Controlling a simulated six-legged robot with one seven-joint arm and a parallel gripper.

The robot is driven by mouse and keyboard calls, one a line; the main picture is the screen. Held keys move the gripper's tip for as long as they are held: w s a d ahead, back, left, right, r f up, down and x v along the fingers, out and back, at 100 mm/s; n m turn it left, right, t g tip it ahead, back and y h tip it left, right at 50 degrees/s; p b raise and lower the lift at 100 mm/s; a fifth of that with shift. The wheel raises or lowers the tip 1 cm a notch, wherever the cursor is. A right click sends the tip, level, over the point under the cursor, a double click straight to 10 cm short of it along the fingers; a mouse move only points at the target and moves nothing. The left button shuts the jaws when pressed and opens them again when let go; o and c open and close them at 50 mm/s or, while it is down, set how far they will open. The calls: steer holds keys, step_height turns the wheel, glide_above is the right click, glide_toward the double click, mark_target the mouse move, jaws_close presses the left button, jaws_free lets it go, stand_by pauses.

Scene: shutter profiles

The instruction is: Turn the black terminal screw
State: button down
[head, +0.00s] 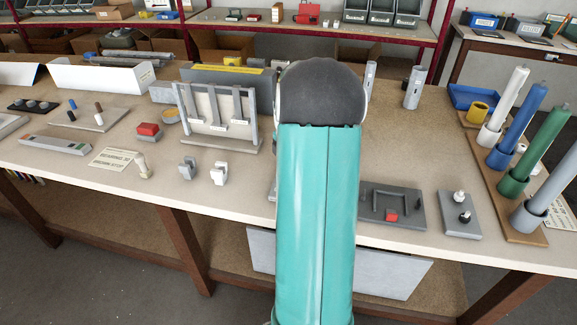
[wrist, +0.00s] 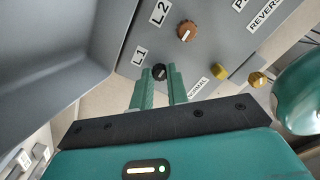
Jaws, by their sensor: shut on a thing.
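The black terminal screw (wrist: 159,72) is a small dark round knob on a grey panel (wrist: 208,52), beside the "L1" label (wrist: 139,56). My gripper (wrist: 161,72) has its two teal fingers on either side of the screw and is shut on it. A small pale mark shows on the screw's face, but its exact angle is hard to read. In the head view my teal arm covers the middle of the bench, and my gripper and the black screw are hidden.
A grey wall (wrist: 60,45) rises at left. On the bench (head: 120,180) are a dark plate (head: 375,212) and coloured cylinders (head: 515,139).

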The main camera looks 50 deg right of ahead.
steer(key=shift+d+r+n, duration=0.1)
steer(key=shift+n, duration=0.3)
steer(key=c, duration=1.4)
jaws_free()
steer(key=shift+o, duration=0.2)
step_height(320, 180, up, 14)
